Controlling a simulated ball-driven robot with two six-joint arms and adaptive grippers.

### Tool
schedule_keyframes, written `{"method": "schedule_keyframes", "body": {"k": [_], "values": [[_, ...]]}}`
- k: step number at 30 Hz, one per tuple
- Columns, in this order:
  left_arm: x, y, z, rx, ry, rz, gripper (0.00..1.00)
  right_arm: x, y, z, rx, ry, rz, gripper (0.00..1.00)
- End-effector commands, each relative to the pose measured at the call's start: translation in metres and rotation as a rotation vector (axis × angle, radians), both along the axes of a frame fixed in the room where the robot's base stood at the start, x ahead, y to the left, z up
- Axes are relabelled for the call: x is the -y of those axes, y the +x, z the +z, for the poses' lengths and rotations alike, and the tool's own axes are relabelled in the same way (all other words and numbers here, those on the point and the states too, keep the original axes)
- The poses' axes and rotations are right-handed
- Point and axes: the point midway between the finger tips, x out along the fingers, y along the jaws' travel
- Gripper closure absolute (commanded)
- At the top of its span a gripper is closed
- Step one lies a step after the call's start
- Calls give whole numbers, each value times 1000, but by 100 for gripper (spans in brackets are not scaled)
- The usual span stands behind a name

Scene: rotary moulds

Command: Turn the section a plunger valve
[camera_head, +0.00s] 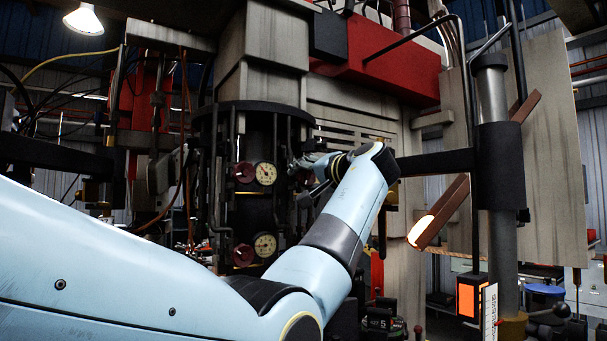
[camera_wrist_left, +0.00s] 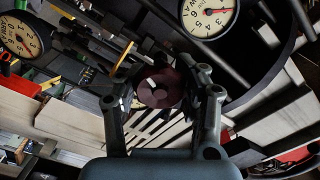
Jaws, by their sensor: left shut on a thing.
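In the left wrist view a dark red faceted valve knob (camera_wrist_left: 160,90) sits between the two fingers of my left gripper (camera_wrist_left: 162,98), which is shut on it. In the head view my left gripper (camera_head: 316,168) reaches the right side of the dark cylindrical column; the knob it holds is mostly hidden there. Two other dark red knobs show on the column, an upper one (camera_head: 243,172) and a lower one (camera_head: 243,254), each beside a round gauge. I cannot read the section label in either view. My right gripper is not in view.
An upper gauge (camera_head: 266,173) and a lower gauge (camera_head: 265,244) face me. Vertical pipes surround the column. A dark horizontal bar (camera_head: 435,163) and a thick post (camera_head: 497,180) stand right of my wrist. A tilted beam with a glowing end (camera_head: 440,212) is close by.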

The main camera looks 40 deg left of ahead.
Motion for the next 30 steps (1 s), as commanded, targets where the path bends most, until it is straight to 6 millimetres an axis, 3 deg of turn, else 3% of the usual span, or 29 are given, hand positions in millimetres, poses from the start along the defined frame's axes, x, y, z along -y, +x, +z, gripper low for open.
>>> {"method": "schedule_keyframes", "body": {"k": [1,17,18,24,30], "values": [[3,1,-7,-20,-5,-1,96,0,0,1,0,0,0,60],[3,1,-9,-41,1,-2,95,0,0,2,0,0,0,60],[3,1,-9,-41,1,-2,58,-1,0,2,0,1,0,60],[2,1,-7,-36,4,-1,33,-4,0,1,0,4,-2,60],[1,0,-4,-33,7,0,33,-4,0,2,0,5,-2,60]]}}
